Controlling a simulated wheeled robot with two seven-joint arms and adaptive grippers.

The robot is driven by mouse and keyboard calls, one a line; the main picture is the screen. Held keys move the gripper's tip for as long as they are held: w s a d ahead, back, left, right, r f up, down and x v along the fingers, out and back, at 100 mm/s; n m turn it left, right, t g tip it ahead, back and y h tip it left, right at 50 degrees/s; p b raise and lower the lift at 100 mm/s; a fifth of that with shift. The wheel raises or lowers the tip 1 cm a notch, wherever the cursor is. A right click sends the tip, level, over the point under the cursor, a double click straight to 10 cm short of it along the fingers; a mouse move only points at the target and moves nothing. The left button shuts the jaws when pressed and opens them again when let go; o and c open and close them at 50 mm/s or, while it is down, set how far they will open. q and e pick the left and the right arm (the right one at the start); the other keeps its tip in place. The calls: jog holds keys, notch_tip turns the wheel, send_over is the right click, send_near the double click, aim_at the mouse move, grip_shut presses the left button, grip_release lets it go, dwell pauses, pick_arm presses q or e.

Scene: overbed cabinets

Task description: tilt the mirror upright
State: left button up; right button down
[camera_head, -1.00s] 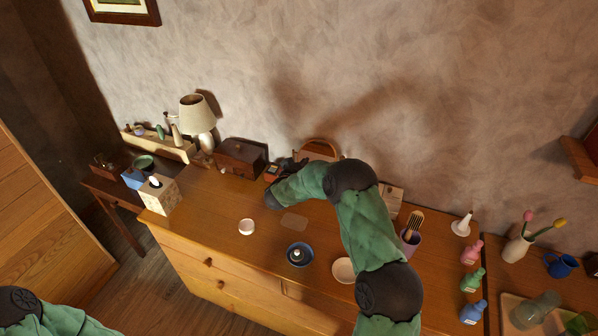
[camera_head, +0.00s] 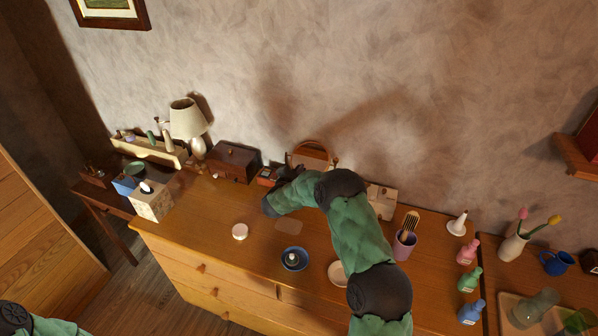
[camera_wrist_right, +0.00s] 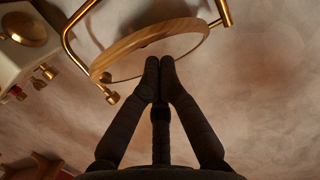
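The mirror (camera_head: 312,147) is round with a wooden rim and stands at the back of the wooden dresser, against the wall. My right forearm covers its lower part in the head view. My left gripper is outside the view.
A dark wooden box (camera_head: 234,161) and a lamp (camera_head: 188,119) stand left of the mirror. The dresser's front left is mostly clear.

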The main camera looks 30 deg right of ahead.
notch_tip(320, 180, down, 4)
jog(key=t+h+b, duration=0.1)
jog(key=b, duration=0.2)
jog(key=t+h+b, duration=0.1)
jog(key=b, duration=0.2)
jog(key=h+b, duration=0.1)
jog(key=b, duration=0.2)
jog(key=shift+w+d+r+t, duration=0.15)
jog(key=shift+r+t, duration=0.1)
jog(key=shift+t, duration=0.15)
jog(key=shift+w+d+f+b, duration=0.25)
jog(key=shift+f+b, duration=0.1)
jog(key=shift+b, duration=0.6)
jog(key=shift+w+d+f+b, duration=0.3)
jog(key=shift+d+f+b, duration=0.1)
jog(key=shift+f+b, duration=0.25)
jog(key=shift+w+d, duration=0.1)
jog(key=shift+r, duration=0.1)
